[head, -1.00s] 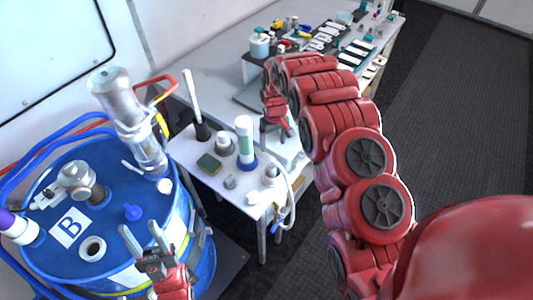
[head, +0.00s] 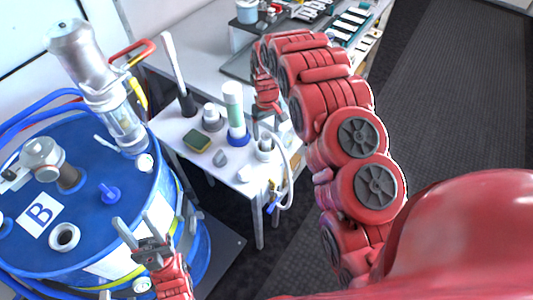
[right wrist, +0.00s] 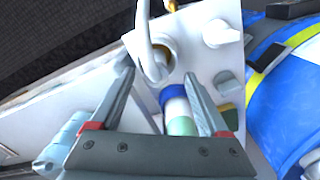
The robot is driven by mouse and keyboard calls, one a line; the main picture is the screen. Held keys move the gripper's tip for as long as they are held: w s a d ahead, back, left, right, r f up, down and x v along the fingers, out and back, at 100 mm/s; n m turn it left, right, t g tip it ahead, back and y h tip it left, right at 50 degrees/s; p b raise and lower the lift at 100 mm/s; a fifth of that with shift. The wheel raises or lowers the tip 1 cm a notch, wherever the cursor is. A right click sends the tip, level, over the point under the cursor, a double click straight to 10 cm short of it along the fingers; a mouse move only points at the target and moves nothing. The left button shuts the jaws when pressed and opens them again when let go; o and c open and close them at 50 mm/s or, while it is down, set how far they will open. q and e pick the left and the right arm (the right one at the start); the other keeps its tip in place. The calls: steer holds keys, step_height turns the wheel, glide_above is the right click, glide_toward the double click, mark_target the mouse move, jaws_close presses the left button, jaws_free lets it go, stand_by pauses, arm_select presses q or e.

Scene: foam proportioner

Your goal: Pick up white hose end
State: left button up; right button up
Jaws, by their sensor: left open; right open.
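The white hose (head: 290,160) rises from a small holder (head: 264,150) near the right edge of the small white table, arcs over and hangs down the table's side. In the right wrist view, the hose (right wrist: 145,38) runs to a round, dark-mouthed holder (right wrist: 163,54), just beyond my fingertips. Which part is its free end is unclear. My right gripper (head: 267,120) is above the table, near the holder. In the right wrist view, the right gripper (right wrist: 159,74) is open, with nothing clearly held between its fingers. My left gripper (head: 139,220) is open and empty in front of the blue drum.
A white-and-green cylinder with a blue base (head: 233,105) stands close beside my right gripper. The blue drum (head: 90,165) fills the left. Open floor (head: 450,90) lies right.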

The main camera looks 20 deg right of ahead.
mark_target(266, 135)
steer(key=shift+w+f, duration=0.15)
steer(key=shift+f, duration=0.3)
steer(key=shift+w+d+f+p, duration=0.1)
steer(key=shift+w+f+p, duration=0.15)
steer(key=shift+f+p, duration=1.05)
steer(key=shift+f, duration=1.05)
jaws_close()
